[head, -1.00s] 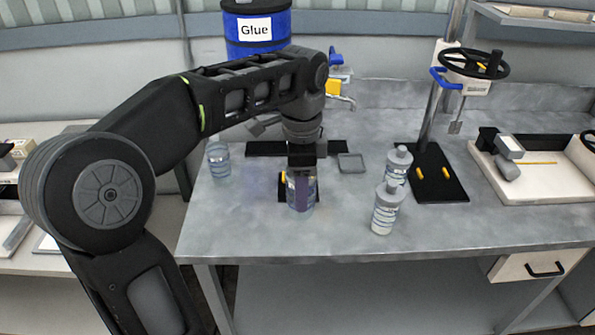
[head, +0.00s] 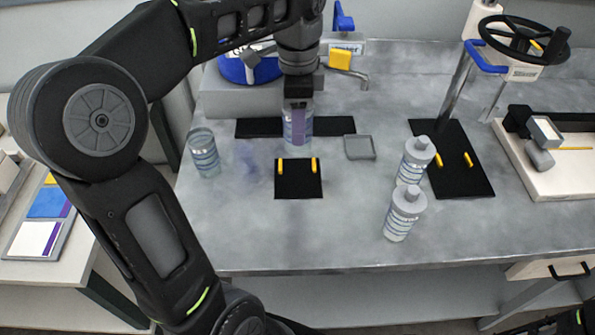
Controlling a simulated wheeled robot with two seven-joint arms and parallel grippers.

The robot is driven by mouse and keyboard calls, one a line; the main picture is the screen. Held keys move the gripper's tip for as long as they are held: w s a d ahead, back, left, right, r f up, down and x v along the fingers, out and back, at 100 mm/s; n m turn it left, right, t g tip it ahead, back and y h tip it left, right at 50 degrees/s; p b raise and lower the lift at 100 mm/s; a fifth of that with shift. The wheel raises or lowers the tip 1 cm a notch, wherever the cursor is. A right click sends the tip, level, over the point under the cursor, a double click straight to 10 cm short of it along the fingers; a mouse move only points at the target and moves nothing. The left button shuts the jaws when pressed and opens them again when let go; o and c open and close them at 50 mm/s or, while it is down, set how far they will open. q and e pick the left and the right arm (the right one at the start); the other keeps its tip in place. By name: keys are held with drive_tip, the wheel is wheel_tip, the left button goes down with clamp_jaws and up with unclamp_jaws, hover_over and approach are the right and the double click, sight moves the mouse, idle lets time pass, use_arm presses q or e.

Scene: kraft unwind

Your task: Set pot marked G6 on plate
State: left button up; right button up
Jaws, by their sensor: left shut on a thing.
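My left gripper (head: 299,104) points down and is shut on a clear pot with bluish bands and a purple patch (head: 298,128). The pot is upright, beyond a black plate with two yellow pegs (head: 298,188); I cannot tell whether its base touches the surface. A similar clear pot (head: 204,155) stands on the bench to the left. No G6 mark is readable on either pot. A small grey square plate (head: 359,147) lies to the right of the held pot; which plate the task means is not clear. My right gripper is not in view.
Two capped bottles (head: 415,162) (head: 404,214) stand close together at the right. Behind them is a black base (head: 458,180) with a post and handwheel (head: 524,40). A long black strip (head: 258,127) lies behind the held pot. The bench front is largely clear.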

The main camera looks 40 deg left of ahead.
use_arm(q)
drive_tip(key=shift+f, duration=0.4)
wheel_tip(320, 180, down, 5)
drive_tip(key=shift+b, duration=0.5)
drive_tip(key=shift+f, duration=0.25)
wheel_tip(320, 180, down, 4)
drive_tip(key=shift+r, duration=0.25)
drive_tip(key=shift+f, duration=0.15)
drive_tip(key=shift+f, duration=0.2)
drive_tip(key=o, duration=1.4)
